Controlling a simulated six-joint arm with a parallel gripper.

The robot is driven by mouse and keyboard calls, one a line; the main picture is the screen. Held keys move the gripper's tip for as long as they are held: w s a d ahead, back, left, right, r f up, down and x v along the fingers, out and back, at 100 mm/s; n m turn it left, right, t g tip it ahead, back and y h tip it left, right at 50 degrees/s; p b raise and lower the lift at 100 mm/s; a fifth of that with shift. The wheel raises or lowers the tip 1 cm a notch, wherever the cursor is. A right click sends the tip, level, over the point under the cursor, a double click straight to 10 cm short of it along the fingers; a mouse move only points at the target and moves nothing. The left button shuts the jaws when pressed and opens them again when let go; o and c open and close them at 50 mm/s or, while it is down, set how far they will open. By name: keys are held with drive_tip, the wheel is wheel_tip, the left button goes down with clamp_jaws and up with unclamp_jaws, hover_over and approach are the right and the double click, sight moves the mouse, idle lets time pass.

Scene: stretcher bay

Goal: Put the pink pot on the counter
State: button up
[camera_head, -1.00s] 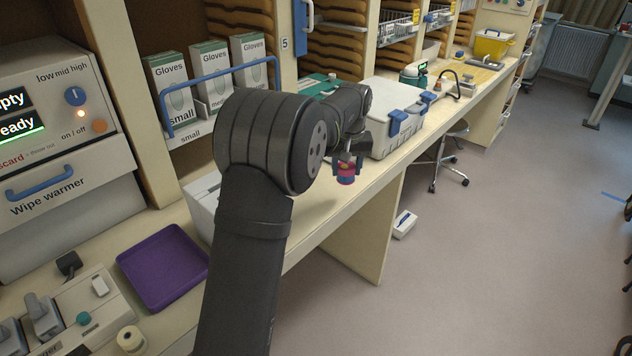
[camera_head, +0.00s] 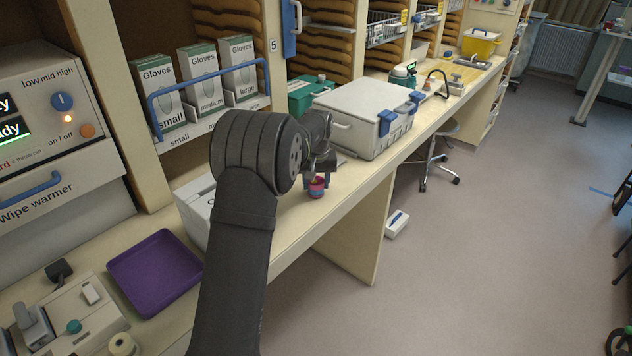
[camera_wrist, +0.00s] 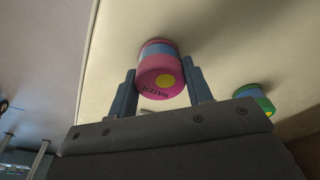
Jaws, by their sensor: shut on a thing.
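The pink pot (camera_head: 316,189) is small, with a blue band, and is between the fingers of my gripper (camera_head: 318,181), low over the counter (camera_head: 345,188). The pale counter top (camera_wrist: 215,40) lies behind the pot there. I cannot tell whether the pot's base touches the counter.
A large white box with blue latches (camera_head: 368,115) stands on the counter beyond the pot. A purple tray (camera_head: 155,272) lies at the near left. The counter's front edge is close by.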

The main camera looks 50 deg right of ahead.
sight(316, 184)
drive_tip(key=shift+f, duration=0.2)
drive_tip(key=o, duration=1)
drive_tip(key=shift+r, duration=0.1)
wheel_tip(316, 184, up, 12)
drive_tip(key=s+a, duration=0.1)
drive_tip(key=shift+s+a, duration=0.15)
